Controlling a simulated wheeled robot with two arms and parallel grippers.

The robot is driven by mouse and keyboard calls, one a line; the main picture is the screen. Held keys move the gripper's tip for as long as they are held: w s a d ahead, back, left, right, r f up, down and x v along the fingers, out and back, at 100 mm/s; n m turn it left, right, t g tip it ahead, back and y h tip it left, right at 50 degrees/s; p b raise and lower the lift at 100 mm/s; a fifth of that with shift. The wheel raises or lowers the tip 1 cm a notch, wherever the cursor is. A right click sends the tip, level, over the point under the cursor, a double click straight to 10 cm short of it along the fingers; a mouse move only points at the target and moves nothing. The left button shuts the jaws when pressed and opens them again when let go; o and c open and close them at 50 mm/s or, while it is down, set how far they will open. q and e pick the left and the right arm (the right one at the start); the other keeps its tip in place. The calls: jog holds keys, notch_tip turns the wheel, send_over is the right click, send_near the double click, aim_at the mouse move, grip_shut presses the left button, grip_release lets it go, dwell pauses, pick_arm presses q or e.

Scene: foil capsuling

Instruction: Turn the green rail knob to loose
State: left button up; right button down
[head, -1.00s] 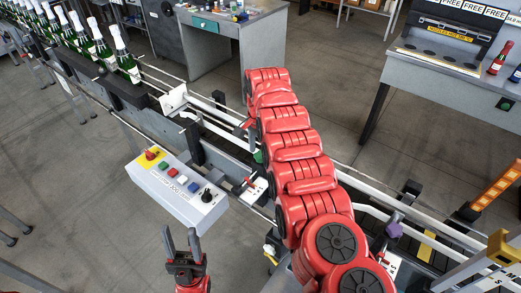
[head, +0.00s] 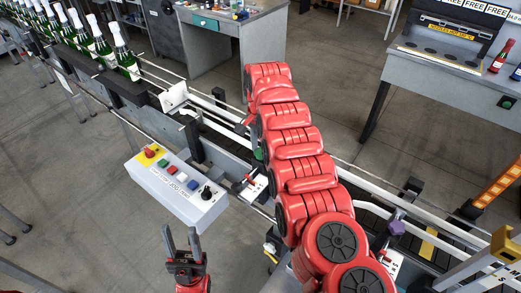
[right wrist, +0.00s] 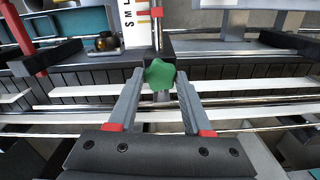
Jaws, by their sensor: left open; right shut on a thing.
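The green rail knob (right wrist: 159,74) is lobed and sits between the fingertips of my right gripper (right wrist: 158,82) in the right wrist view. That gripper is shut on it. In the head view my red right arm covers that gripper and nearly all of the knob; only a sliver of green (head: 258,154) shows at the arm's left edge. My left gripper (head: 181,242) is open and empty, low in the head view, in front of the control box and away from the rail.
A control box (head: 176,190) with coloured buttons and a black dial stands left of my right arm. The conveyor rails (head: 205,112) run diagonally behind it, with green bottles (head: 126,58) at upper left. A purple knob (head: 397,228) sits at right. Workbenches stand behind.

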jog(key=n+b, duration=0.1)
jog(key=b, duration=0.1)
jog(key=n+b, duration=0.2)
jog(key=shift+d+f, duration=0.1)
jog(key=shift+f, duration=0.2)
jog(key=shift+r+n+b, duration=0.15)
jog(key=shift+n+b, duration=0.5)
jog(key=shift+n, duration=0.25)
jog(key=n, duration=0.2)
jog(key=shift+r+n, duration=0.2)
jog(key=shift+n, duration=0.2)
jog(key=shift+w+r+n, duration=0.1)
jog(key=shift+n, duration=1.8)
jog(key=shift+c, duration=1.6)
grip_release()
